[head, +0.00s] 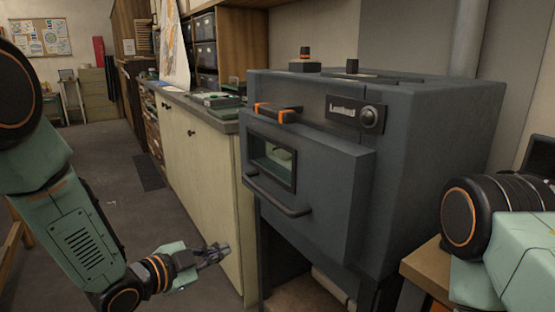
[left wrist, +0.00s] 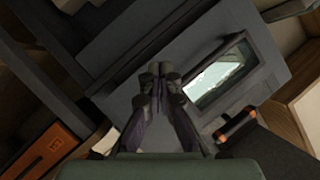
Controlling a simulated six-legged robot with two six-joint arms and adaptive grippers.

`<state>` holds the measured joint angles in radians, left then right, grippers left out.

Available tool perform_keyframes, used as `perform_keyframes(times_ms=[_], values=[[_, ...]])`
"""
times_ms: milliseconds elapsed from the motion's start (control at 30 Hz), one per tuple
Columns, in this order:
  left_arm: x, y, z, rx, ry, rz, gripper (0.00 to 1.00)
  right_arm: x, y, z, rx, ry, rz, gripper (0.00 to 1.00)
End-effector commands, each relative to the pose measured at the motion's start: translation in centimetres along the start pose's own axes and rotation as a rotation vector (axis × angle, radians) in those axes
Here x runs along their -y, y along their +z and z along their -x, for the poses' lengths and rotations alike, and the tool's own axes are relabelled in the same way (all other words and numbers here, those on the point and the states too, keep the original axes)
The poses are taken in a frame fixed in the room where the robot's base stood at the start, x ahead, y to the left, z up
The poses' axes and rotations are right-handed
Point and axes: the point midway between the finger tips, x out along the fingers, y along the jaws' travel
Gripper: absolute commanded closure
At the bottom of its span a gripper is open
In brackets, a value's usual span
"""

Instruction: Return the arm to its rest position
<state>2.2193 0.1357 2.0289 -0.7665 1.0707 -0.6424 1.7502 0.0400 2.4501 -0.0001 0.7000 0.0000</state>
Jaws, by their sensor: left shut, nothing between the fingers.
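My left arm comes in from the left in the head view, bent at a low elbow. My left gripper (head: 212,256) is shut and empty, low in front of the pale cabinet and left of the dark grey kiln (head: 335,200). In the left wrist view the closed fingers (left wrist: 160,75) point toward the kiln front, with no object between them. The kiln door is shut, with a bar handle (head: 275,197) and a small window (head: 272,162). The window also shows in the left wrist view (left wrist: 218,72). Part of my right arm shows at the right edge; its gripper is out of view.
A pale cabinet (head: 200,160) with a grey counter stands left of the kiln. A wooden surface (head: 428,268) lies at the lower right. The floor (head: 110,190) between my left arm and the cabinet is open, with a dark mat (head: 148,172) farther back.

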Motion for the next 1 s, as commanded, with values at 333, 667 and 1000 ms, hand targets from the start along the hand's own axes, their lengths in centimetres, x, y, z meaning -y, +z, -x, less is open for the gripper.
perform_keyframes(times_ms=[333,667,1000], values=[[-16.5,13.3,9.7,0.686,0.01,0.862,1.0,0.0,0.0,0.0,0.0,0.0,0.0,0.55],[-30.1,16.7,23.8,1.238,-0.023,1.182,1.0,0.0,0.0,0.0,0.0,0.0,0.0,0.55],[-34.4,16.7,27.8,1.355,0.042,1.183,1.0,0.0,0.0,0.0,0.0,0.0,0.0,0.55]])
